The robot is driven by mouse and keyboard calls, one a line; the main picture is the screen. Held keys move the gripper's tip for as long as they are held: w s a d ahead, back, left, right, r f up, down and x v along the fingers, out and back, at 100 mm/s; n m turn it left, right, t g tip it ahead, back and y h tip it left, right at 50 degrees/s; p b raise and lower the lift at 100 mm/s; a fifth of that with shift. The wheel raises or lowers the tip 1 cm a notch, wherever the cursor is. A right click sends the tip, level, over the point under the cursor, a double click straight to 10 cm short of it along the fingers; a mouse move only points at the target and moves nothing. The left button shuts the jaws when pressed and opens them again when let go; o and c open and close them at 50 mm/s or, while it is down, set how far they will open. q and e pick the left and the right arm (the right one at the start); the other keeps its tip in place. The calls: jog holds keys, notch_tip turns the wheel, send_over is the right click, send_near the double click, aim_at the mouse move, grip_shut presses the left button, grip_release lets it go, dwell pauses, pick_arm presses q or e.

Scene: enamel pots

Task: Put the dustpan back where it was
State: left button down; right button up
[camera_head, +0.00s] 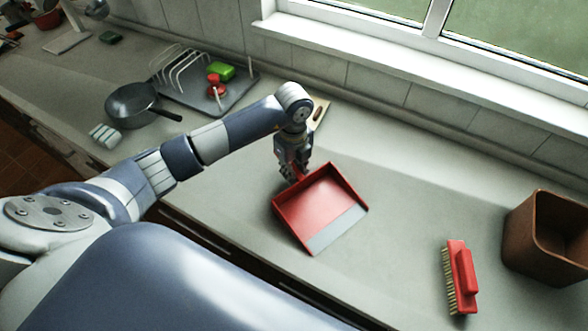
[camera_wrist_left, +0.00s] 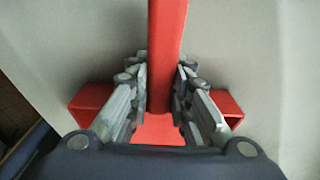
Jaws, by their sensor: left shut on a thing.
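The red dustpan (camera_head: 312,203) with a grey front lip is at the middle of the grey worktop in the head view. My left gripper (camera_head: 294,172) is shut on its handle at the back left of the pan. In the left wrist view the red handle (camera_wrist_left: 166,55) runs between the two fingers of my left gripper (camera_wrist_left: 160,97), with parts of the red pan (camera_wrist_left: 90,103) showing on both sides. I cannot tell whether the pan touches the worktop. My right gripper is in neither view.
A red brush (camera_head: 461,280) lies at the right, beside a brown bin (camera_head: 548,240). A wooden board (camera_head: 319,112) is behind my gripper. Worktop between dustpan and brush is clear.

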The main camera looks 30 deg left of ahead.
pick_arm(q)
jog(key=c, duration=1.5)
grip_release()
jog(key=shift+o, duration=0.2)
notch_tip(320, 180, up, 11)
jog(key=b, duration=0.3)
jog(key=shift+r, duration=0.6)
